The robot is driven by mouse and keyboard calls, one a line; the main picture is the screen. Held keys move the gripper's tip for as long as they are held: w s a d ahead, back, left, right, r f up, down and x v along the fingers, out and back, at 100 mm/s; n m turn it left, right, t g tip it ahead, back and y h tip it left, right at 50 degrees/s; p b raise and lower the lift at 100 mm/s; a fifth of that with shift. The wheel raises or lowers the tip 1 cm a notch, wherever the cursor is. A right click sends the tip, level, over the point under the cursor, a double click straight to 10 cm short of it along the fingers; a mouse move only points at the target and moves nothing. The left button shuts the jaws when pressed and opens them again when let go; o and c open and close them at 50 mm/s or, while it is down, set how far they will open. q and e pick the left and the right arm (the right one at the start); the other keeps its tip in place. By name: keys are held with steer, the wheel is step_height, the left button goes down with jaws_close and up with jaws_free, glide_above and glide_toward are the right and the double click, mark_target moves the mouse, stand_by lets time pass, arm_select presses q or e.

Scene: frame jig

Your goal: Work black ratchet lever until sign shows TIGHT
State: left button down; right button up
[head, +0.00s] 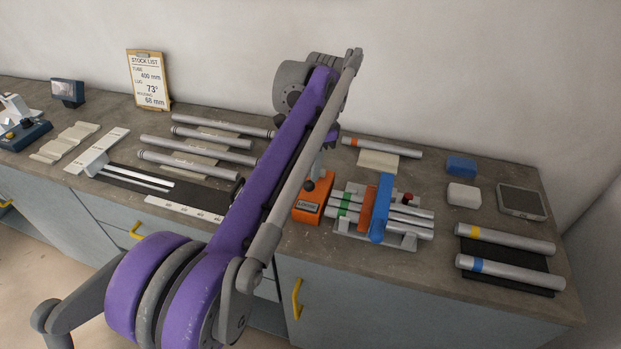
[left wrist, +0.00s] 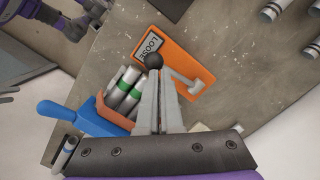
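The orange ratchet block (head: 313,190) stands on the bench, and its sign (head: 307,206) reads LOOSE. The block (left wrist: 172,50) and its LOOSE sign (left wrist: 148,45) also show in the left wrist view. The lever's black ball knob (head: 309,186) shows at the block; in the left wrist view the knob (left wrist: 153,61) is just beyond my left fingertips. My left gripper (left wrist: 160,76) points down at the block with its fingers close together. The knob is not seen between them; whether they touch it is unclear. In the head view my left arm hides most of that gripper. My right gripper is not in view.
Right of the block, a grey jig (head: 345,222) holds tubes, with a blue clamp handle (head: 381,208). Loose tubes (head: 505,239) lie on a dark mat at the right. More tubes (head: 200,141) lie at the left. A stock list (head: 149,80) stands by the wall.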

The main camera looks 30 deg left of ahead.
arm_select(q)
step_height(320, 180, down, 3)
steer(key=shift+b, duration=0.55)
steer(key=shift+r, duration=0.1)
steer(key=shift+w+d+r+p, duration=0.35)
steer(key=shift+w+p, duration=0.2)
steer(key=shift+w+d+r+p, duration=0.3)
steer(key=shift+w+d+p, duration=0.05)
steer(key=shift+w+p, duration=0.2)
steer(key=shift+w+d, duration=0.15)
steer(key=shift+w, duration=0.1)
steer(key=shift+w+f, duration=0.1)
steer(key=shift+f, duration=0.05)
steer(key=shift+s+r, duration=0.2)
steer(key=shift+r, duration=0.05)
step_height(320, 180, up, 10)
steer(key=w+p, duration=0.1)
steer(key=p, duration=0.1)
steer(key=shift+d+r, duration=0.15)
steer(key=shift+d, duration=0.15)
